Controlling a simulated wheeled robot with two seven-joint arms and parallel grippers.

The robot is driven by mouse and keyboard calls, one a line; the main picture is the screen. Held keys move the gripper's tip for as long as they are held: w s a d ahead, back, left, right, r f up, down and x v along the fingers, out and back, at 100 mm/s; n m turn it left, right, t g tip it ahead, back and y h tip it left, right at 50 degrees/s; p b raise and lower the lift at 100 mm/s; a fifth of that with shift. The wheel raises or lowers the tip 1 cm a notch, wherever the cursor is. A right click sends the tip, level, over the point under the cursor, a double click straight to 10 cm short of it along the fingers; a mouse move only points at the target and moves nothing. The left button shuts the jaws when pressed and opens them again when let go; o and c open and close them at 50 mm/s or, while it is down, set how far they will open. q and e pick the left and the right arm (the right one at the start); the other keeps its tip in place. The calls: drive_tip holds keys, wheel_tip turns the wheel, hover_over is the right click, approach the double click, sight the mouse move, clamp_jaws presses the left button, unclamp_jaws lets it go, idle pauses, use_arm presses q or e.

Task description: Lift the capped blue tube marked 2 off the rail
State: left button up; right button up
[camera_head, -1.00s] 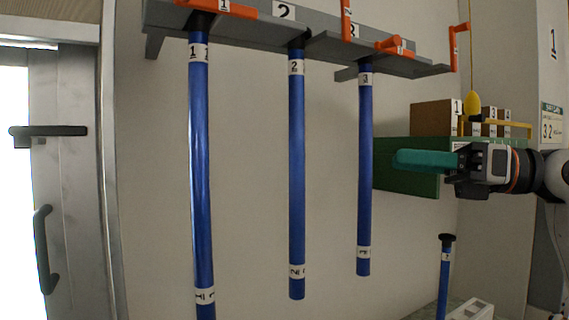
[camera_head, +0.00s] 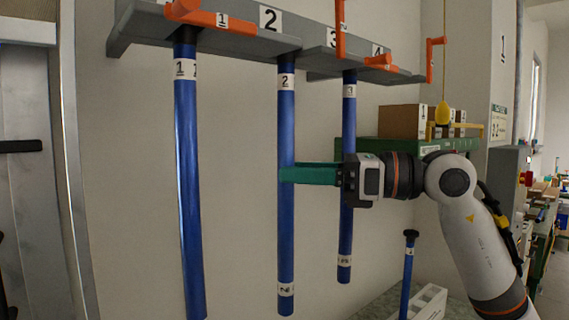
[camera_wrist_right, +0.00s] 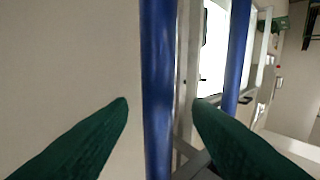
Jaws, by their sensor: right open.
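The blue tube marked 2 (camera_head: 286,225) hangs upright from the grey rail (camera_head: 225,42), its dark cap (camera_head: 287,57) just under the rail's edge. My right gripper (camera_head: 284,174) reaches in from the right at about the tube's mid-height. In the right wrist view the green fingers (camera_wrist_right: 160,100) are open, with a blue tube (camera_wrist_right: 158,60) standing between them and a gap visible on each side. This tube appears to be the one marked 2. My left gripper is not in view.
Blue tube 1 (camera_head: 188,180) hangs to the left and tube 3 (camera_head: 347,125) to the right, partly behind my right gripper. Orange handles (camera_head: 222,20) sit on the rail. A short capped blue tube (camera_head: 407,275) stands lower right near a white holder (camera_head: 428,300). Boxes (camera_head: 402,121) stand behind my arm.

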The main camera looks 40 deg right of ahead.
drive_tip(key=p+x, duration=0.1)
drive_tip(key=x, duration=0.1)
drive_tip(key=shift+w+a, duration=0.2)
drive_tip(key=shift+w, duration=0.1)
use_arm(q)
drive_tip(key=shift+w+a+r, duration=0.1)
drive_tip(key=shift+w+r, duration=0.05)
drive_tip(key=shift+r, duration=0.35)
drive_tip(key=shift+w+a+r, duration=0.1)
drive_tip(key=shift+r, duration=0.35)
use_arm(e)
clamp_jaws()
drive_tip(key=shift+s+d+r, duration=0.1)
